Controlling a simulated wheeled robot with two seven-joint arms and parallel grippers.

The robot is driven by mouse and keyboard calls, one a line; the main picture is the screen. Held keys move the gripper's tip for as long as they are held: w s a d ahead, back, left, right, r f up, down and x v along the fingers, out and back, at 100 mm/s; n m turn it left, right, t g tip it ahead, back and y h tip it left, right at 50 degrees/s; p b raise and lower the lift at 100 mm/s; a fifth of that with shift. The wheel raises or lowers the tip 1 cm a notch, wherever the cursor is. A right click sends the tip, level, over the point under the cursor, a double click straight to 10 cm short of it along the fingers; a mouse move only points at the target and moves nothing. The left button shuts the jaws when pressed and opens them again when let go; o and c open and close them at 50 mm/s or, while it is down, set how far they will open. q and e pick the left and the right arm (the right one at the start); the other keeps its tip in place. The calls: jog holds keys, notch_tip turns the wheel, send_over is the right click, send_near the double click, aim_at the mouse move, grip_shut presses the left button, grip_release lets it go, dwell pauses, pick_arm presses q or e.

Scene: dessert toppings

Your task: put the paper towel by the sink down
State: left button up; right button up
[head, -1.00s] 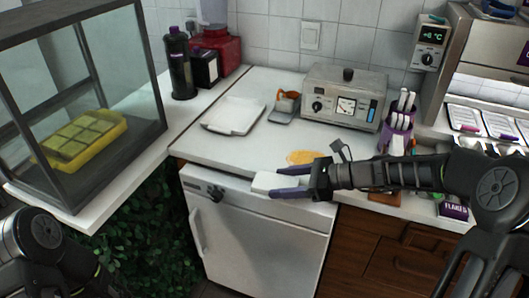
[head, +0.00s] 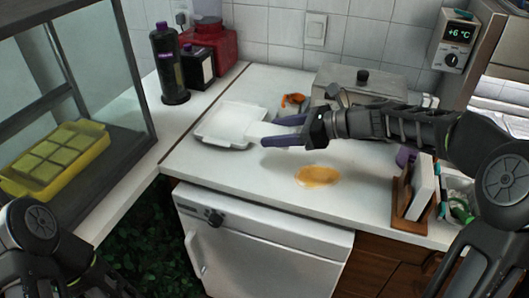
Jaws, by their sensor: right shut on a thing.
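My right gripper (head: 270,132) is shut on a white folded paper towel (head: 254,129). The towel's far end overlaps the right side of a shallow white tray (head: 212,133) in the picture; I cannot tell whether it touches the tray or hangs above it. White on white blurs its outline. A yellow-orange spill (head: 318,176) lies on the white counter, below and right of the gripper. No sink is clearly visible. My left arm shows at the lower left, but its gripper is out of view.
A wooden holder (head: 402,205) with white sheets stands at the right counter edge. A metal appliance (head: 345,78) stands behind my right arm. A black bottle (head: 169,65) and a red machine (head: 218,45) stand at the back left. The front counter is clear around the spill.

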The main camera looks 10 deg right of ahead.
jog(key=shift+w+r, duration=0.15)
jog(key=shift+w, duration=0.2)
jog(key=shift+s+r, duration=0.1)
jog(key=shift+s, duration=0.15)
pick_arm(q)
jog(key=shift+w+f+b, duration=0.2)
jog(key=shift+f+b, duration=0.1)
jog(key=shift+b, duration=0.05)
pick_arm(e)
send_over(276, 167)
jog(key=shift+f, duration=3.2)
jog(key=shift+f, duration=0.1)
pick_arm(q)
jog(key=shift+f, duration=0.2)
pick_arm(e)
jog(key=shift+s+f, duration=0.1)
jog(key=shift+f, duration=1.7)
jog(key=shift+f+b, duration=0.15)
jog(key=shift+b, duration=0.15)
pick_arm(q)
jog(key=shift+f, duration=0.1)
pick_arm(e)
jog(key=o, duration=1.3)
